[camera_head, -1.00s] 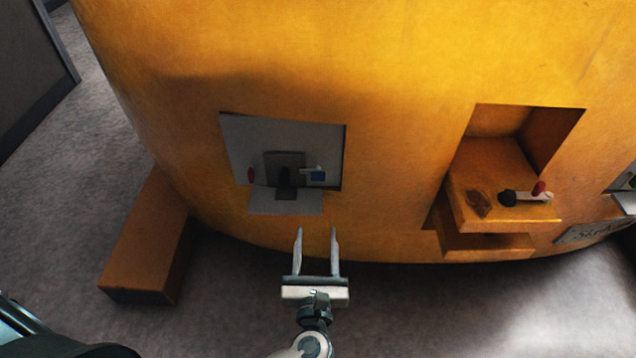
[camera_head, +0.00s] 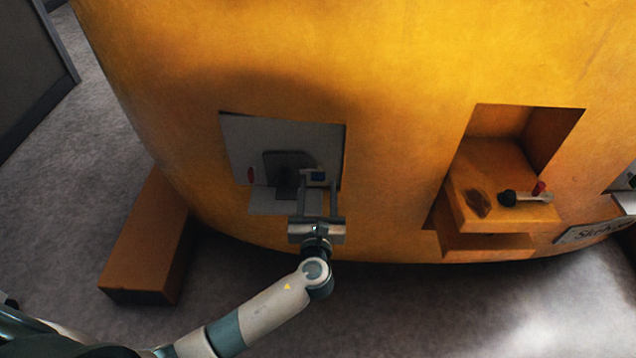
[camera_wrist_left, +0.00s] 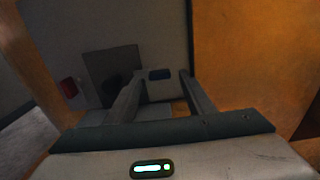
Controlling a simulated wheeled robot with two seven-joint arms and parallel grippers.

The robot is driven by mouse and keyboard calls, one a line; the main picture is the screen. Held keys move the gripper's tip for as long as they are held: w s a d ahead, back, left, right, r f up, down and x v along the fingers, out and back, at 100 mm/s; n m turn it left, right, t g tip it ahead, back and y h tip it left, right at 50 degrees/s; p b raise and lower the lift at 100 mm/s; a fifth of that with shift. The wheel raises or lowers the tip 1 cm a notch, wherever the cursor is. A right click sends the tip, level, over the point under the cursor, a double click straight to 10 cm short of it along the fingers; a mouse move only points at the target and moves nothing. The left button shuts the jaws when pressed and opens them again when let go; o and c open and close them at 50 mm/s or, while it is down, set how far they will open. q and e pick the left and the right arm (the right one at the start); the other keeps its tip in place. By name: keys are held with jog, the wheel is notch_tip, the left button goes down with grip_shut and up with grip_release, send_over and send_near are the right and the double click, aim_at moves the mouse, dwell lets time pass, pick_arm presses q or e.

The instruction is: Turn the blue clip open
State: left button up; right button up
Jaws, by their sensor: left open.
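The blue clip (camera_head: 317,176) sits in the grey recess (camera_head: 240,150) of the yellow casting, to the right of a dark square plate. My right gripper is not in view.
A dark square plate (camera_head: 272,165) and a red piece (camera_head: 251,175) are in the recess on the left. An orange niche (camera_head: 490,165) to the right holds a black and red-ended lever (camera_head: 540,190). An orange block (camera_head: 150,245) lies on the floor at left.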

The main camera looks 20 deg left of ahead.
aim_at(312, 175)
pick_arm(q)
jog(key=shift+x, duration=1.3)
jog(key=c, duration=1)
jog(key=shift+c, duration=0.2)
